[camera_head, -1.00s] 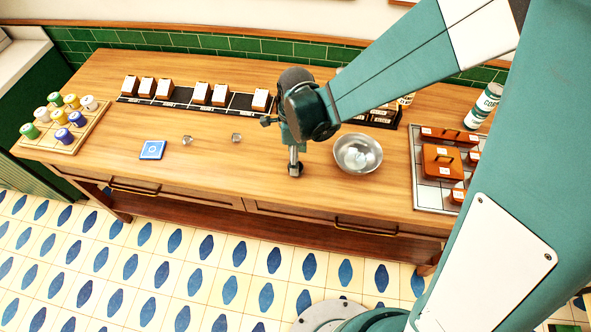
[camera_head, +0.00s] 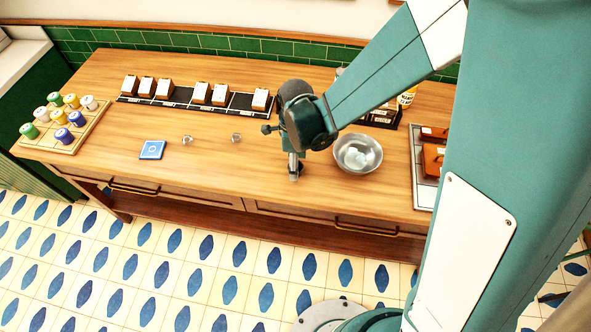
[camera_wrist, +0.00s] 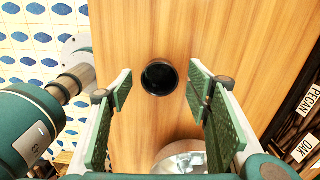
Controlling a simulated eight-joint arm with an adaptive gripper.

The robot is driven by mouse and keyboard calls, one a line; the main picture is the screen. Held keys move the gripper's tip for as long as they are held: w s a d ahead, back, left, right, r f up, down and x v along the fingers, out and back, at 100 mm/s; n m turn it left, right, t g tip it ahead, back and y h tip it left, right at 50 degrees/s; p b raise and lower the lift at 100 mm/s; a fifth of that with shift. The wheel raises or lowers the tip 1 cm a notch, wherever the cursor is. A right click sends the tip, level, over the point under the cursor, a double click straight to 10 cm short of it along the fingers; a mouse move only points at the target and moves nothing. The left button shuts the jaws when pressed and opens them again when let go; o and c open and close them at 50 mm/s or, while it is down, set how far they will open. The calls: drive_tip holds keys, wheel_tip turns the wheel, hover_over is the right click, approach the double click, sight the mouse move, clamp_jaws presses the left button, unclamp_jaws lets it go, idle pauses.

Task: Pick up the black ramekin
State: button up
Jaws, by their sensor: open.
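The black ramekin (camera_wrist: 159,76) is a small round dark cup on the wooden counter in the wrist view. It sits between the two green-padded fingers of my gripper (camera_wrist: 161,84), near their tips, with bare wood showing on both sides of it. My gripper is open and holds nothing. In the head view my gripper (camera_head: 294,175) points down low over the counter, left of the metal bowl. The ramekin cannot be made out there, where my gripper and wrist cover the spot.
A metal bowl (camera_head: 358,167) stands close right of my gripper; it also shows in the wrist view (camera_wrist: 185,160). Two small clear pieces, a blue card (camera_head: 152,150) and a board of coloured jars lie left. A block rack (camera_head: 185,103) stands behind. Wood left of my gripper is mostly clear.

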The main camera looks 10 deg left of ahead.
drive_tip(key=shift+f, duration=1)
drive_tip(key=shift+c, duration=0.3)
drive_tip(key=c, duration=0.9)
